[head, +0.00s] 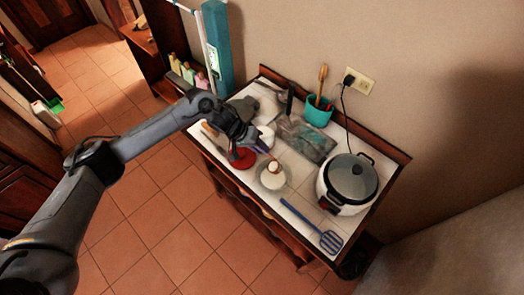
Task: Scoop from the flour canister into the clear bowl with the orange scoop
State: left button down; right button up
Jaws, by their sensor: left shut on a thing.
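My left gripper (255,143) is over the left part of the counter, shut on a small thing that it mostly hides. A small orange-brown patch (273,164) shows just below its fingertips and looks like part of the orange scoop. The clear bowl (264,184) stands on the counter just below and right of the gripper, with a white mass in it under the orange patch. A white round container (267,136), likely the flour canister, stands right behind the gripper and is partly hidden by it. My right gripper is out of view.
A red disc (243,160) lies left of the bowl. A blue slotted spatula (312,224) lies at the front, near the white rice cooker (345,187). The counter between bowl and cooker is mostly clear.

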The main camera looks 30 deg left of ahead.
pick_arm(q)
jog(key=a+f+m+h+b, duration=0.1)
jog(key=a+f+h+b, duration=0.4)
jog(key=b, duration=1.3)
jog(key=shift+f+t+h, duration=0.3)
jog(key=shift+f+h, duration=0.4)
jog(key=shift+h, duration=0.9)
jog(key=shift+w, duration=0.1)
